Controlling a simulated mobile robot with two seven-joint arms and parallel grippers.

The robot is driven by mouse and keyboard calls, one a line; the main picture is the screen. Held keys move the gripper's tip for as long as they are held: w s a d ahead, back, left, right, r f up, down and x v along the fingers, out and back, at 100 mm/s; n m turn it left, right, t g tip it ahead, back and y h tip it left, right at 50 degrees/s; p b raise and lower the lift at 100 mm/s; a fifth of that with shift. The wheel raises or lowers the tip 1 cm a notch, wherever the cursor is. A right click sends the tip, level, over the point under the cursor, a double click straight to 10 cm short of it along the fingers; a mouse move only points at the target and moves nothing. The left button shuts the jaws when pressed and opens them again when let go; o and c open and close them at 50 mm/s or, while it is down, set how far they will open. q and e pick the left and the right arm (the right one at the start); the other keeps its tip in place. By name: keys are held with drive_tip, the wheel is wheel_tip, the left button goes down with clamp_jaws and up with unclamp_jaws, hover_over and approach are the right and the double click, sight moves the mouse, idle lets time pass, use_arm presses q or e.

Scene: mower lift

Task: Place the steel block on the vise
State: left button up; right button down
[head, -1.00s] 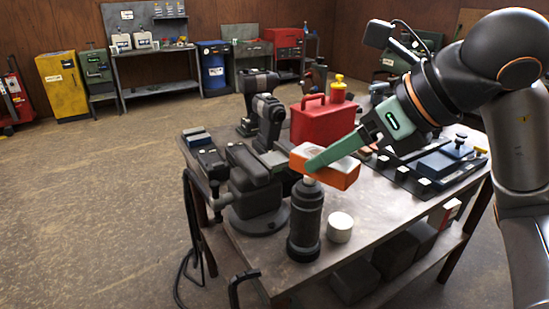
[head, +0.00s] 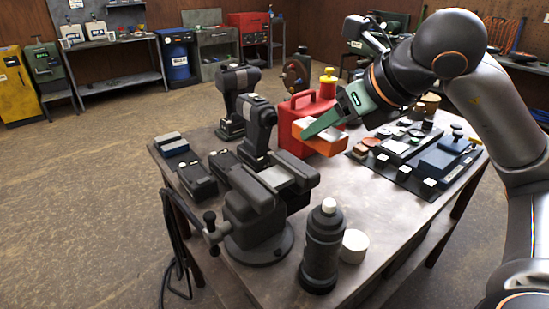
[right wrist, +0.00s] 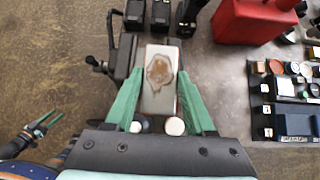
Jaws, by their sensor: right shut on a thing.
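The block (head: 325,143), with orange sides and a pale top, is held by my right gripper (head: 312,128). In the head view it appears up and to the right of the dark vise (head: 252,212), in front of the red can. In the right wrist view the block (right wrist: 160,78) lies between the green fingers, its top carrying a brown stain. The vise (right wrist: 124,60) is partly hidden beneath and left of the block there. The block's exact height is unclear. My left gripper (right wrist: 44,122) shows at the left of the right wrist view, open and empty.
A black bottle (head: 322,250) and a white cylinder (head: 354,246) stand right of the vise. The red can (head: 307,108) and power drills (head: 262,130) are behind it. A dark mat with small parts (head: 420,160) lies at the right.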

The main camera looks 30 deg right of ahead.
sight(304, 124)
drive_tip(key=w, duration=0.1)
drive_tip(key=w+a+f, duration=0.1)
drive_tip(key=w+p, duration=0.1)
drive_tip(key=w, duration=0.1)
drive_tip(key=shift+w+a+f, duration=0.1)
drive_tip(key=shift+a+f, duration=0.2)
drive_tip(key=shift+f, duration=0.05)
drive_tip(key=x, duration=0.4)
drive_tip(key=a+x, duration=0.1)
drive_tip(key=x, duration=0.1)
drive_tip(key=shift+f, duration=0.55)
drive_tip(key=f, duration=0.3)
drive_tip(key=shift+w+p, duration=0.3)
drive_tip(key=shift+f, duration=0.45)
